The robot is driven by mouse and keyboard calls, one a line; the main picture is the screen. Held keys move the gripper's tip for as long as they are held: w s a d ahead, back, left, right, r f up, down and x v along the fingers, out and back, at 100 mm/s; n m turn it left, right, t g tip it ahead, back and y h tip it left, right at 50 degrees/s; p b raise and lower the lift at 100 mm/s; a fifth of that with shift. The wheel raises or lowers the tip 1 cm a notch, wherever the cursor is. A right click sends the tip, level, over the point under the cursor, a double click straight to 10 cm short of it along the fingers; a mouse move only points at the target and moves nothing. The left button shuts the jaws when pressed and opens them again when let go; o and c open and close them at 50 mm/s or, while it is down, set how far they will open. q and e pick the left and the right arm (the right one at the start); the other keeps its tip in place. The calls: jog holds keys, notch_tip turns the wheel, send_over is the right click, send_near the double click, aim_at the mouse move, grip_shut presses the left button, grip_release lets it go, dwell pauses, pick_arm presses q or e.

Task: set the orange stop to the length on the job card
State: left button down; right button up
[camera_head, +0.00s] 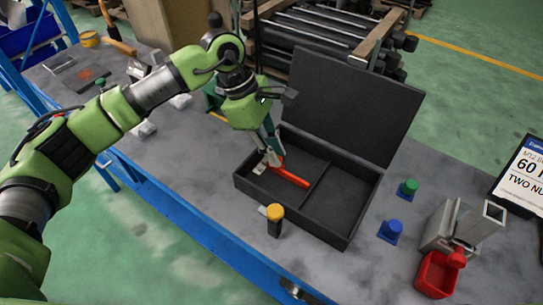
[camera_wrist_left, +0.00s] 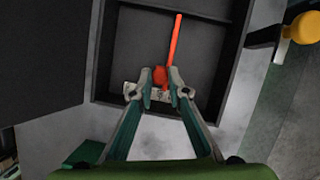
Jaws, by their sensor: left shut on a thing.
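An orange-red piece (camera_wrist_left: 160,76) with a long thin bar lies at the open black case; I cannot tell whether it is the orange stop or carries it. Its bar (camera_head: 292,178) slants down into the case's left compartment in the head view. A pale plate with dark marks (camera_wrist_left: 147,94) sits at its near end. My left gripper (camera_head: 270,160) is shut on the orange-red piece at the case's back left rim; its fingertips (camera_wrist_left: 159,92) flank it in the wrist view. The job card (camera_head: 522,178) at the right edge is cut off; "60" and "TWO NU" are readable. My right gripper is not in view.
The black case (camera_head: 352,232) has a divider and a raised lid (camera_head: 350,105) behind. A yellow-topped post (camera_head: 274,220) stands in front. Green (camera_head: 408,188) and blue (camera_head: 390,230) pieces, a grey metal stand (camera_head: 446,232) and a red bin (camera_head: 432,276) stand right.

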pick_arm(q)
jog(key=shift+w+d+f, duration=0.1)
jog(key=shift+w+d, duration=0.15)
jog(key=shift+w, duration=0.15)
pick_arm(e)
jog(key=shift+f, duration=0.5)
pick_arm(q)
jog(key=c, duration=1.9)
grip_release()
jog(key=v, duration=1.2)
